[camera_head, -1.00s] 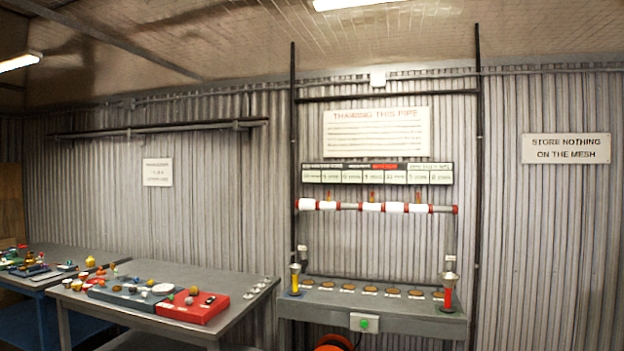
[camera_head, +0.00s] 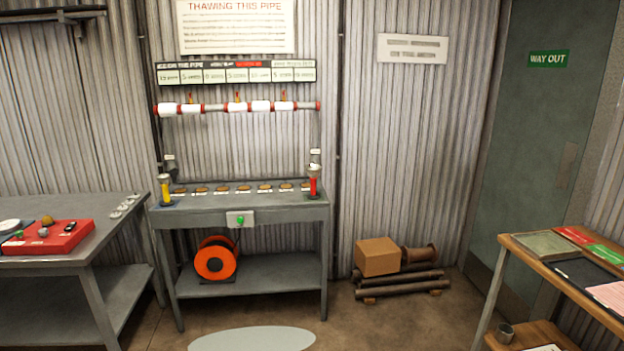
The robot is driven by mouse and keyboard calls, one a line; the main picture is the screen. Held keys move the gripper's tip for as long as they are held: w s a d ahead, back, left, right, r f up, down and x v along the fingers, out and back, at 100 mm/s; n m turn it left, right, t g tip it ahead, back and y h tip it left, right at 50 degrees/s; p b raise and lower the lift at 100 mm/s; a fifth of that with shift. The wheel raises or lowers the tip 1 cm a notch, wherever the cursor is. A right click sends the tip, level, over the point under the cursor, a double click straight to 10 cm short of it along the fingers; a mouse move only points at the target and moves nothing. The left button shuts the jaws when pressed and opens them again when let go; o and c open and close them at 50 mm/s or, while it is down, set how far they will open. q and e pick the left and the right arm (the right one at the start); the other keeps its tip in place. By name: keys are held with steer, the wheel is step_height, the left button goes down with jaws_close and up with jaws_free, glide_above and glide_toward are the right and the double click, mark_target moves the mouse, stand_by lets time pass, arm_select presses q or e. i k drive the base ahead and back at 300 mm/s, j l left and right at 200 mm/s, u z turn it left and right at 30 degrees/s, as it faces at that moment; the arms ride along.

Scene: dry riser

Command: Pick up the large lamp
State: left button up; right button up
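Neither of my grippers is in view. I cannot make out for certain which thing is the large lamp. On the grey bench below the pipe, a yellow upright cylinder (camera_head: 165,190) with a pale flared top stands at the left end. A red upright cylinder (camera_head: 313,182) with a similar top stands at the right end. Several round brown pieces lie in a row between them. On the left table, a red tray (camera_head: 22,246) bears small objects too small to name.
The grey bench (camera_head: 205,211) has a lower shelf with an orange reel (camera_head: 215,260). A cardboard box (camera_head: 377,257) sits on stacked pipes (camera_head: 400,287) by the wall. A wooden table (camera_head: 538,259) stands right, before a green door (camera_head: 542,150). Brown floor shows between the bench and wooden table.

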mark_target(313, 170)
steer(key=i, duration=0.9)
steer(key=j+u, duration=0.05)
